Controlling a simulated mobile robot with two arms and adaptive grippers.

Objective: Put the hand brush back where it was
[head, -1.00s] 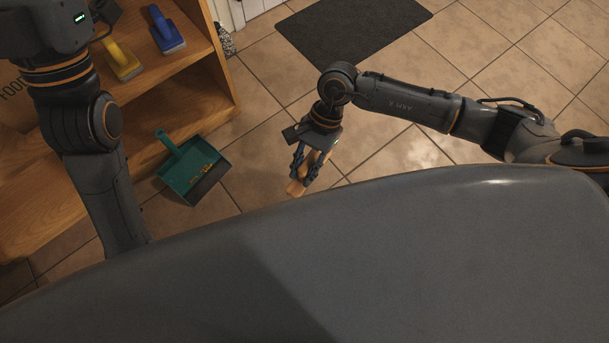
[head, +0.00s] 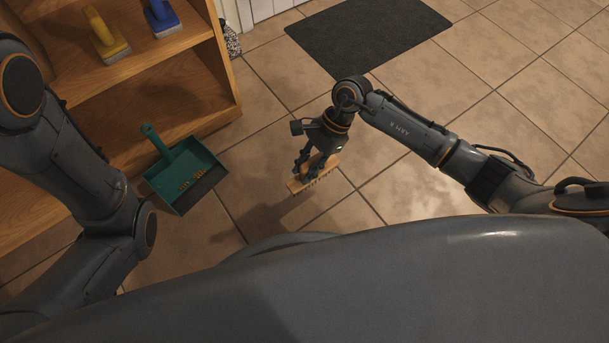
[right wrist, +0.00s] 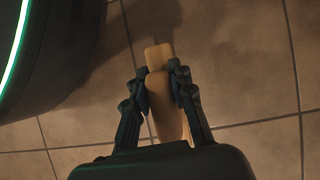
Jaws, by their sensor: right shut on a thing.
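A light wooden hand brush (head: 324,171) is in my right gripper (head: 304,170). Bristles show along its lower edge in the head view. In the right wrist view the gripper (right wrist: 160,85) is shut around the brush's tan wooden body (right wrist: 165,105), one finger on each side, with an end sticking out past the fingertips. The brush appears held above the tiled floor, though the height is hard to tell. My left arm shows at the left of the head view, but its gripper is out of view.
A green dustpan (head: 207,164) with crumbs lies on the floor beside the wooden shelf (head: 170,70). A yellow brush (head: 104,32) and a blue brush (head: 160,17) stand on the shelf. A dark mat (head: 365,38) lies behind; tiles at right are clear.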

